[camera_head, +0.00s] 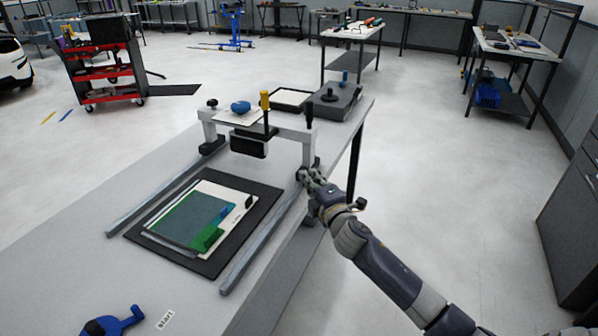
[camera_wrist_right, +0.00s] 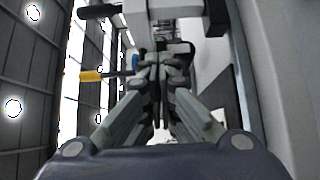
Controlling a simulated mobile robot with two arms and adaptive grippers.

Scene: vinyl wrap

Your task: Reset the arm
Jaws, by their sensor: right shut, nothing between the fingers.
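My right arm comes in from the lower right in the head view, and its gripper (camera_head: 310,177) is at the right foot of the gantry frame (camera_head: 283,131), beside the right rail (camera_head: 262,240). In the right wrist view the gripper's fingers (camera_wrist_right: 158,75) are together with nothing between them, in front of a light grey post. I cannot tell whether the fingers touch the gantry. My left gripper is not in view.
A grey table (camera_head: 85,262) carries the rails and a black mat (camera_head: 268,196) with a white sheet and green film. A blue clamp-like tool (camera_head: 113,322) lies at the near edge. A grey box (camera_head: 335,101) stands behind the gantry. Floor right of the table is clear.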

